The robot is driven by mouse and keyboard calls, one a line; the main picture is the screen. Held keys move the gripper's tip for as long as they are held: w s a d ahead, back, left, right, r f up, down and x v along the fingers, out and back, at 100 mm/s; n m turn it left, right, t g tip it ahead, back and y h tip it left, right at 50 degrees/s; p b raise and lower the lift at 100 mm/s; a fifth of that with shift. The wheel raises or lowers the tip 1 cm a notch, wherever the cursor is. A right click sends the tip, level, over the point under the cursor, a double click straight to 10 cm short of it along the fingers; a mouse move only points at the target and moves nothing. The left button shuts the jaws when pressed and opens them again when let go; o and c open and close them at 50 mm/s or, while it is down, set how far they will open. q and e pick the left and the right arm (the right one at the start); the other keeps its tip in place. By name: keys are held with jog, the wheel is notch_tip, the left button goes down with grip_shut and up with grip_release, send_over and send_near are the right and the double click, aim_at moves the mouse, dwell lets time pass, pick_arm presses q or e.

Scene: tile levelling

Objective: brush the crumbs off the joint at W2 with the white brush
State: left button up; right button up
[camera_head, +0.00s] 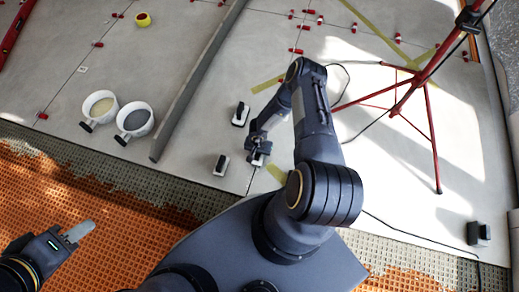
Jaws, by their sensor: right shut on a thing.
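My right gripper (257,149) is low over the grey tiles at the centre, next to a thin joint line. It is shut on a small dark and whitish piece (258,160), mostly hidden by the jaws; I cannot tell for sure that it is the white brush. Two similar black-and-white pieces lie nearby on the tiles, one above left (240,114) and one below left (221,165). My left gripper (82,231) is at the lower left over the orange floor, away from the tiles; its jaw gap is not clear. Neither crumbs nor a W2 mark can be made out.
A long grey bar (198,80) lies left of the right gripper. A red tripod (433,72) with cables stands at the right.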

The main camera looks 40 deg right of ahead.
aim_at(255, 164)
jog(key=shift+s+a+p, duration=0.4)
jog(key=shift+s+a, duration=0.15)
jog(key=shift+a, duration=0.15)
jog(key=shift+s+a+p, duration=0.4)
jog(key=shift+s+a, duration=0.1)
jog(key=shift+a, duration=0.2)
jog(key=shift+s+a+p, duration=0.3)
jog(key=shift+s+a, duration=0.15)
jog(key=shift+a, duration=0.05)
jog(key=shift+s+a+p, duration=0.7)
jog(key=shift+a+p, duration=0.05)
jog(key=shift+a, duration=0.1)
jog(key=shift+s, duration=0.1)
